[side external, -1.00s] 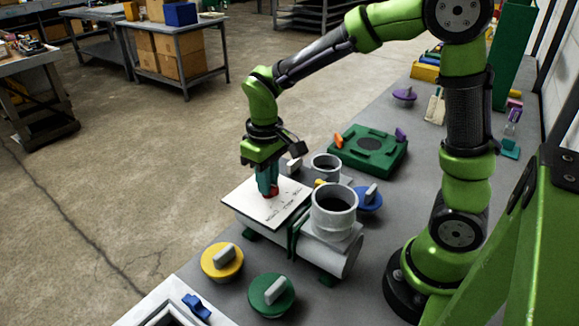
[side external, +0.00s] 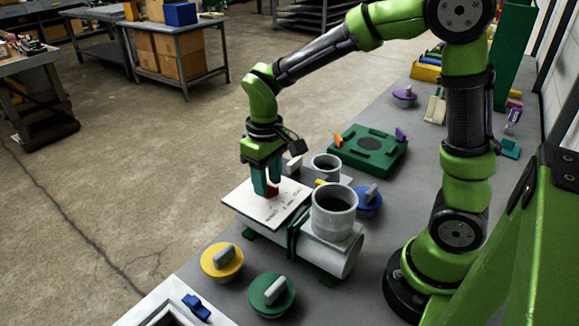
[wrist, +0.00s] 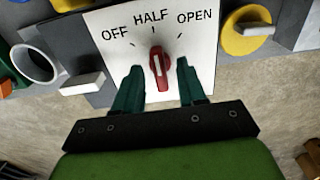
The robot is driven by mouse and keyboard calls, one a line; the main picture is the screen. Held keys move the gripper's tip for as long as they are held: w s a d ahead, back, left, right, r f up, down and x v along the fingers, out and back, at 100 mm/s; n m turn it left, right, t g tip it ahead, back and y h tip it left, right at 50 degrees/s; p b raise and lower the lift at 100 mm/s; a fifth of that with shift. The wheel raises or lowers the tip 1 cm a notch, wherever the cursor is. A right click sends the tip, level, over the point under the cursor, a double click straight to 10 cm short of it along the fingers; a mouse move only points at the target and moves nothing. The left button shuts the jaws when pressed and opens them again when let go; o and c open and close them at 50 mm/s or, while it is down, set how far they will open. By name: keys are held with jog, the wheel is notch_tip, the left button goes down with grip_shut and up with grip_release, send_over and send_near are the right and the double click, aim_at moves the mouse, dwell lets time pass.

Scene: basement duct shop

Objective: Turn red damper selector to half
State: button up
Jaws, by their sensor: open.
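The red damper selector (wrist: 161,84) is a red knob with a pale pointer line, mounted on a white plate (wrist: 205,65) marked OFF, HALF and OPEN. In the wrist view its pointer line aims up the picture, at or very close to the HALF mark. In the side external view the selector (side external: 273,191) shows as a small red patch by my fingers, partly hidden. My gripper (side external: 266,190) points down over the plate. In the wrist view its green fingers (wrist: 159,71) stand open on either side of the knob, with a gap on each side.
A grey duct body with an upright round collar (side external: 334,222) stands right beside the plate. Yellow (side external: 222,262), green (side external: 271,296) and blue (side external: 369,203) knobbed caps sit close around it. A green tray-like fixture (side external: 368,152) lies behind.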

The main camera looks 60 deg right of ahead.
notch_tip(320, 180, up, 17)
jog(key=shift+f, duration=0.2)
dwell(0.3)
jog(key=m+t+y, duration=0.2)
jog(key=m+t, duration=0.2)
jog(key=t, duration=0.3)
send_near(269, 183)
jog(key=s+r, duration=0.4)
jog(key=s, duration=0.2)
jog(key=shift+r, duration=0.2)
jog(key=shift+o, duration=0.4)
